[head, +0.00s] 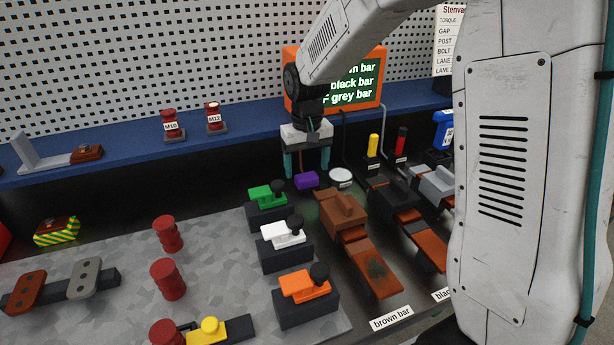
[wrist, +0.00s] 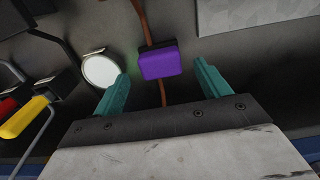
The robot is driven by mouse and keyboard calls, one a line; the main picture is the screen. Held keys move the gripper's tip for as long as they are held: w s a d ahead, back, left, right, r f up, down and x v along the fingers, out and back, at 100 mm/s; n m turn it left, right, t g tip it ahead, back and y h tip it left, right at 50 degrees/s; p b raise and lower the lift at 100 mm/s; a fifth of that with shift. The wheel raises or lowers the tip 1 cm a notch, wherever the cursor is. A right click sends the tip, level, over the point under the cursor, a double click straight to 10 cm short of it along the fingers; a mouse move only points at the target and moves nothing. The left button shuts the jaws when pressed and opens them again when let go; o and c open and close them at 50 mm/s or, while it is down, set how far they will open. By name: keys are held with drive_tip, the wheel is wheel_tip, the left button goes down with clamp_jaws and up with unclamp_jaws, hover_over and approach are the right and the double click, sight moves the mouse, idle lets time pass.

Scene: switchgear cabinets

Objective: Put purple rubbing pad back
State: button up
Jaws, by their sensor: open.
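The purple rubbing pad (head: 307,180) rests on the dark bench top, just left of a round white disc. In the wrist view the purple pad (wrist: 160,62) has a dark layer on its far side and lies beyond and between my fingertips. My gripper (head: 307,172) has teal fingers and is open. It hangs upright at the back of the bench, close by the pad, with nothing held. In the wrist view the gripper (wrist: 163,80) shows both fingers apart, one on each side of the pad. Whether a finger touches the pad cannot be told.
The white disc (head: 340,177) is close on the pad's right. Yellow (head: 373,145) and red (head: 401,140) handled tools stand behind it. A green-topped block (head: 267,195) and a brown clamp (head: 342,210) stand in front. The blue shelf (head: 250,118) runs behind.

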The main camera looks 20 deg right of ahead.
sight(307, 176)
wheel_tip(307, 176, up, 8)
drive_tip(key=s+d+r, duration=0.1)
drive_tip(key=s+r, duration=0.2)
drive_tip(key=s, duration=0.6)
drive_tip(key=s+d+r, duration=0.1)
drive_tip(key=s+r, duration=0.2)
drive_tip(key=s, duration=0.5)
drive_tip(key=s+d+f+t, duration=0.1)
drive_tip(key=s+f, duration=0.1)
drive_tip(key=s, duration=1.3)
